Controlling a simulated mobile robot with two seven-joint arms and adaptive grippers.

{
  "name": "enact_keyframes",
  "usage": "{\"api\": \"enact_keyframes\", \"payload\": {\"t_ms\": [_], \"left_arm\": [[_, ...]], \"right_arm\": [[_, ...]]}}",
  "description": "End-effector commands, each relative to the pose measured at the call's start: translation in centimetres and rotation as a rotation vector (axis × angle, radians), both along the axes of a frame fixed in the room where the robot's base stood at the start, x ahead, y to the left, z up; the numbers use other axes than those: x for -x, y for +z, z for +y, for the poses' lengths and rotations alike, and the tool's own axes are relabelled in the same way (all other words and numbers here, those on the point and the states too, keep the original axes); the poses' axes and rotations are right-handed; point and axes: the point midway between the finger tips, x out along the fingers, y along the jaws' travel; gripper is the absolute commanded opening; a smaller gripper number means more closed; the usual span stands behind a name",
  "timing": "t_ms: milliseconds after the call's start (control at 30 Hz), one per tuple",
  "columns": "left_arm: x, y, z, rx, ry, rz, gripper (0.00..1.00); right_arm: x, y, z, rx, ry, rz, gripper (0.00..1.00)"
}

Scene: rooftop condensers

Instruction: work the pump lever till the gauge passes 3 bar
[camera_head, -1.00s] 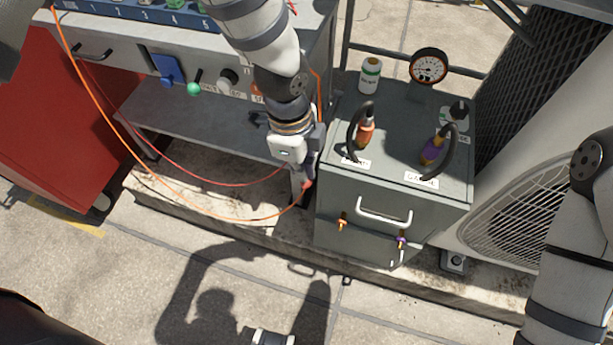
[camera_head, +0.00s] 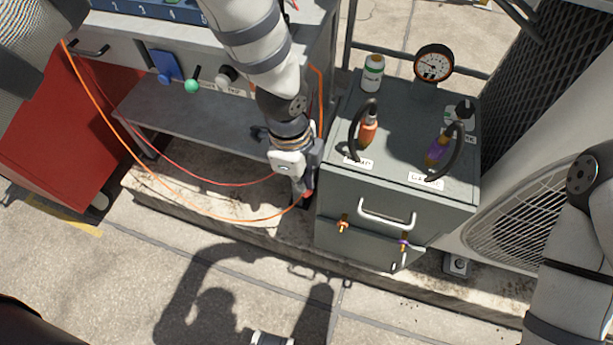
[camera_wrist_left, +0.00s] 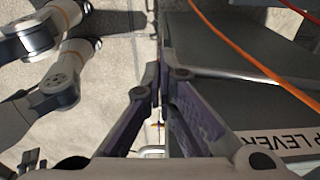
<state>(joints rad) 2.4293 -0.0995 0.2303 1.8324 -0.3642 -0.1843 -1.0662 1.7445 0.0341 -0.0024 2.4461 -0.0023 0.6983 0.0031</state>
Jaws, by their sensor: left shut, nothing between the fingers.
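The round pressure gauge (camera_head: 434,63) has a dark rim and white dial and stands at the back of the grey cabinet (camera_head: 400,115). Its needle points roughly left; the numbers are too small to read. My left gripper (camera_head: 303,186) is shut and empty, pointing down beside the cabinet's left side. A small red tip (camera_head: 309,193) shows at its fingers; I cannot tell whether it is the pump lever's end. In the left wrist view the closed fingers (camera_wrist_left: 164,82) are close together, beside a label reading "P LEVER" (camera_wrist_left: 284,142). The lever itself is not clearly visible.
Orange (camera_head: 130,160) and red (camera_head: 210,184) hoses loop left of the gripper.

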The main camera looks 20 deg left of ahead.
Motion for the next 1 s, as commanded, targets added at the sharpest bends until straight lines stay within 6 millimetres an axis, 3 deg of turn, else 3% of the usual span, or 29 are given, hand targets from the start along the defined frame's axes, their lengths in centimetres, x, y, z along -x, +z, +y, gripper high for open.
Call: {"api": "enact_keyframes", "payload": {"t_ms": [200,433,567,1000], "left_arm": [[-0.2,1.3,2.7,0.000,0.004,-0.005,0.00],[-0.1,1.0,2.8,-0.001,0.001,0.001,0.00],[-0.2,1.8,2.9,-0.001,0.002,-0.001,0.00],[-0.2,11.2,3.9,0.000,0.002,-0.003,0.00]], "right_arm": [[-1.0,1.3,0.0,0.000,0.000,-0.033,0.45],[-0.9,1.1,0.0,0.000,0.000,-0.028,0.45],[-0.9,1.1,0.0,0.000,0.000,-0.028,0.45],[-0.9,1.1,0.0,0.000,0.000,-0.028,0.45]]}}
